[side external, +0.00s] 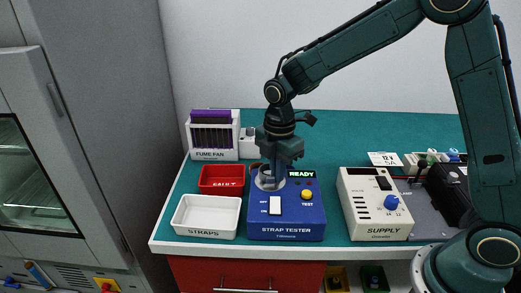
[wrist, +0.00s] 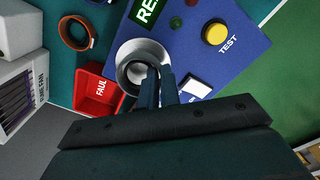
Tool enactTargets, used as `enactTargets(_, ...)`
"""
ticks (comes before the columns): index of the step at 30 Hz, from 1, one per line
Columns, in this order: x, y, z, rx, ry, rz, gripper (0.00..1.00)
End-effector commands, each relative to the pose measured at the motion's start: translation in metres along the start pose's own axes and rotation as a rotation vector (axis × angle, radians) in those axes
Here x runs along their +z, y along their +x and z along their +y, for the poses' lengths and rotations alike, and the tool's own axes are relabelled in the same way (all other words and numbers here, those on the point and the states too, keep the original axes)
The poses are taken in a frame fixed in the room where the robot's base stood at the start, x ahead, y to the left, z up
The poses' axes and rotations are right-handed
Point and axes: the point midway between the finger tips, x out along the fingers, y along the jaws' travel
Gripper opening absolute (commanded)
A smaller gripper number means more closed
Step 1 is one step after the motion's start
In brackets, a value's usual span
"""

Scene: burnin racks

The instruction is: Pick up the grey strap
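A pale grey ring-shaped piece, which looks like the grey strap (wrist: 126,58), is at the upper left of the blue strap tester (wrist: 238,58). In the side external view the grey strap (side external: 258,183) sits on the tester (side external: 287,228), partly hidden by my gripper. My gripper (side external: 270,178) points down at the ring. In the wrist view the two fingers of my gripper (wrist: 157,78) are close together, with their tips over the ring's right side. I cannot tell whether they grip its wall.
A white tray marked STRAPS (side external: 206,232) looks empty. The red FAULT bin (side external: 222,190) stands behind it. A brown and orange ring (wrist: 66,34) lies on the green bench near the bin. The fume fan (side external: 213,154) is at the back left, the supply box (side external: 374,222) at right.

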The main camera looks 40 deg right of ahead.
Motion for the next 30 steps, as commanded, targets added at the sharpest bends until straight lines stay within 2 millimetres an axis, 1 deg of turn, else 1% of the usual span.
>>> enactTargets(8, 0.000, -0.045, 0.001, 0.006, 0.000, 0.001, 0.00)
enactTargets(15, 0.000, -0.098, 0.001, 0.008, 0.000, 0.001, 0.00)
enactTargets(21, 0.000, -0.139, 0.001, 0.006, 0.000, 0.001, 0.00)
enactTargets(24, 0.000, -0.156, 0.001, 0.005, 0.000, 0.001, 0.00)
enactTargets(30, 0.000, -0.177, 0.000, 0.004, 0.000, 0.000, 0.00)
